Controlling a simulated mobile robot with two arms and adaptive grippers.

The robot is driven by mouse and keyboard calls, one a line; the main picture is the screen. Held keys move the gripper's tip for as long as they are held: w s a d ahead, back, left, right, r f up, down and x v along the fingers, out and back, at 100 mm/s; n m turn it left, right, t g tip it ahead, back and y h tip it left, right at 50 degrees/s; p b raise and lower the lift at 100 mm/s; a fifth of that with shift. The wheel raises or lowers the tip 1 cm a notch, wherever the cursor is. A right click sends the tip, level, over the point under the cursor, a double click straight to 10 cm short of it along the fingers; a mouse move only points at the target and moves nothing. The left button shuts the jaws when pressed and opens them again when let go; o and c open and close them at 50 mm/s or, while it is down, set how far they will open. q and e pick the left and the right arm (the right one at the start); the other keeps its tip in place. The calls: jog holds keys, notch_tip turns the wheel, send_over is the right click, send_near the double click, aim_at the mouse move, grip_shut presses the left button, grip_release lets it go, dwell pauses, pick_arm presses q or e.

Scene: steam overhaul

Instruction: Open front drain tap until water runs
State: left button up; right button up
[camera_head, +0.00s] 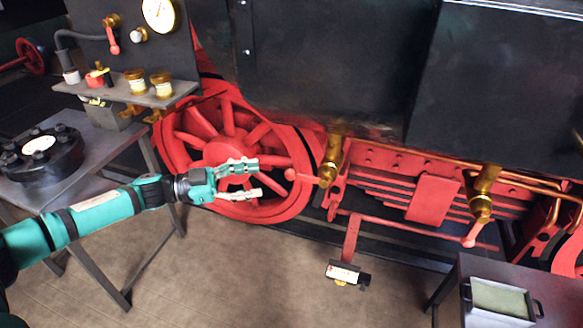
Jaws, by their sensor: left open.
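Two brass drain taps show under the dark cylinder casing of the engine. The left tap (332,163) has a red lever (303,178) that points left, nearly level. The right tap (483,196) has a red lever (473,236) that slants down to the left. I cannot tell which tap is the front one. I see no water at either outlet. My left gripper (258,176) is open and empty. It appears just left of the left tap's lever, in front of the red wheel, with a visible gap to the lever. My right gripper is out of view.
A red spoked wheel (215,118) stands behind my left gripper. A shelf with brass cups (161,86) and a table with a black flanged part (40,153) are at left. A tray (499,300) sits on the right bench.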

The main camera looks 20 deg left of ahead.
aim_at(290, 173)
pick_arm(q)
jog(key=p+x, duration=0.2)
jog(key=x, duration=0.7)
jog(key=shift+w+d, duration=0.15)
jog(key=shift+c, duration=0.4)
jog(key=shift+r, duration=0.15)
grip_shut()
